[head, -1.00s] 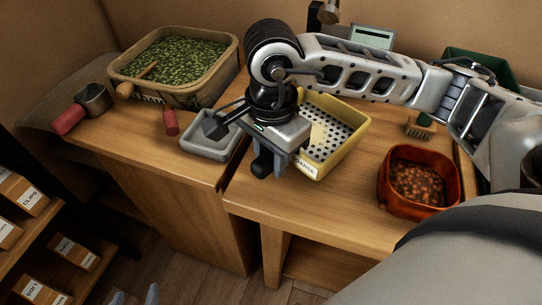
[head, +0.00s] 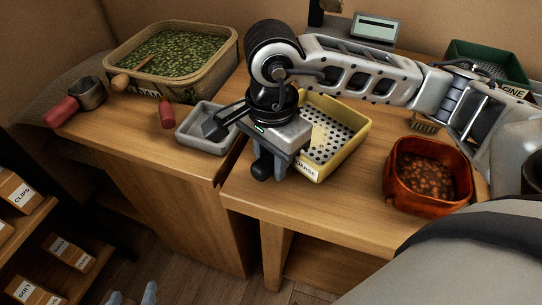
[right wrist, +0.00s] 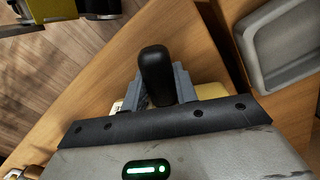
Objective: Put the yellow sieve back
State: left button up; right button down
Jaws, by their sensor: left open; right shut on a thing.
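The yellow sieve (head: 352,123) is a box with a perforated bottom and a white label on its near side. It is over the right-hand table, partly behind my right arm; I cannot tell whether it touches the wood. My right gripper (head: 272,160) is shut on its black handle, which stands between the fingers in the right wrist view (right wrist: 155,75). Bits of yellow sieve (right wrist: 210,91) show beside the fingers there. My left gripper (head: 132,297) is open and empty at the bottom edge of the head view; only its fingertips show.
A grey tray (head: 188,137) lies just left of the sieve. A tub of green pieces (head: 225,62), a scoop (head: 88,93) and a red handle (head: 167,115) are further left. A red-brown bowl (head: 395,190), a brush (head: 424,127) and a green bin (head: 460,48) are right.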

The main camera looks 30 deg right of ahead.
jog(key=shift+f+b, duration=0.45)
jog(key=shift+b, duration=0.05)
jog(key=c, duration=1)
grip_release()
jog(key=shift+d+r+p, duration=0.1)
jog(key=shift+r+p, duration=0.9)
jog(key=shift+r, duration=7)
